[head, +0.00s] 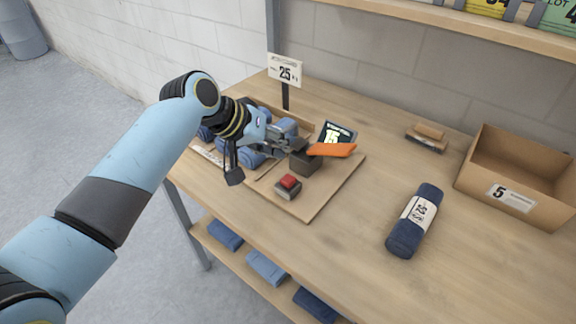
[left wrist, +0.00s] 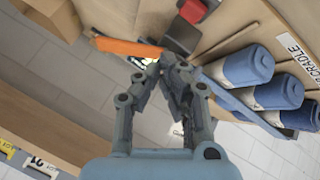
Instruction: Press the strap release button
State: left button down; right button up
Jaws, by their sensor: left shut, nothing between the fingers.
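A red button (head: 288,181) sits on a small grey block on the wooden board (head: 312,208). It also shows at the top of the left wrist view (left wrist: 192,10). Behind it is a dark block (head: 303,163) with an orange lever (head: 332,150); the lever also shows in the left wrist view (left wrist: 125,47). My left gripper (head: 298,146) is shut and empty, its tips close to the dark block and lever, behind the red button and apart from it. Whether the tips touch the dark block cannot be told. My right gripper is not in view.
Rolled blue cloths (head: 252,158) lie in the cradle left of the dark block. A navy roll (head: 414,222), a brush (head: 427,137) and a cardboard box (head: 484,190) are at right.

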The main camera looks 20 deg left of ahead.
pick_arm(q)
jog(key=shift+w+d+r, duration=0.2)
jog(key=shift+w+r, duration=0.35)
jog(key=shift+r, duration=0.05)
jog(key=shift+w+d+r, duration=0.2)
jog(key=shift+w+r, duration=0.3)
jog(key=shift+r, duration=0.1)
jog(key=b, duration=0.7)
send_over(286, 177)
notch_tip(286, 177, down, 7)
jog(key=shift+f, duration=0.15)
jog(key=shift+f+b, duration=0.55)
jog(key=shift+f, duration=0.2)
